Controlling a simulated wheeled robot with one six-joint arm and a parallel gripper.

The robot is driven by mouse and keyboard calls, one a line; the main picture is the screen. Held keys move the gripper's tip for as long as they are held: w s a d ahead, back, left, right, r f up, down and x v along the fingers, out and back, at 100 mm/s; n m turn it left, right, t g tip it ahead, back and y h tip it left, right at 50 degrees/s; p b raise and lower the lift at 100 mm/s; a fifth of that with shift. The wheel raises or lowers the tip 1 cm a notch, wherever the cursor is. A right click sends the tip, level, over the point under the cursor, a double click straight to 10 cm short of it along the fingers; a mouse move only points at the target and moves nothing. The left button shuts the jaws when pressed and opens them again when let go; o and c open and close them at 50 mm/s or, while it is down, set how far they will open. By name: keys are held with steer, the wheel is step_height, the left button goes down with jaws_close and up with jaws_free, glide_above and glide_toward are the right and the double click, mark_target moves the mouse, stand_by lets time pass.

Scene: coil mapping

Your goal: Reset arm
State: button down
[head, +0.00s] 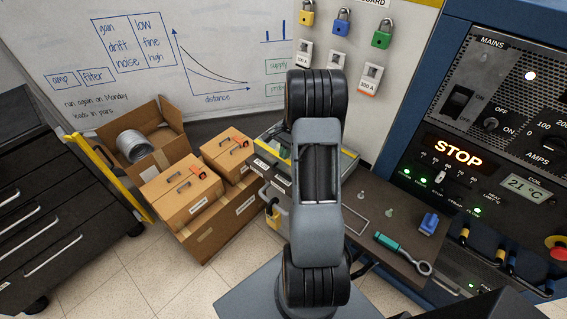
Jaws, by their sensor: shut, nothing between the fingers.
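My arm rises through the middle of the head view, its grey links and dark ribbed joints upright in front of the scene. My gripper does not show; the arm's far end is not visible. The arm covers part of the small work shelf (385,222) and of the grey case with a yellow edge behind it.
The control panel (480,150) with a lit STOP display stands close on the right. A teal-handled tool (398,250) and a blue block (429,223) lie on the shelf. Cardboard boxes (182,190) stand left of my arm, beside a dark drawer cabinet (45,205). Padlocks (342,22) hang behind.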

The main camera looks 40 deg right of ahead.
steer(key=a+v, duration=0.1)
steer(key=v, duration=0.5)
steer(key=s+a+r+n+t+h, duration=0.1)
steer(key=s+a+r+n, duration=0.3)
steer(key=a, duration=0.4)
steer(key=s+a+r+n+t+h, duration=0.1)
steer(key=s+a+r+n, duration=0.3)
steer(key=a, duration=0.4)
steer(key=s+a+r+n+t+h, duration=0.1)
steer(key=s+a+r+n+t, duration=0.2)
steer(key=a+n, duration=0.4)
steer(key=shift+s+a+r+n+h+b, duration=0.4)
steer(key=shift+s+r, duration=0.2)
steer(key=shift+s, duration=0.55)
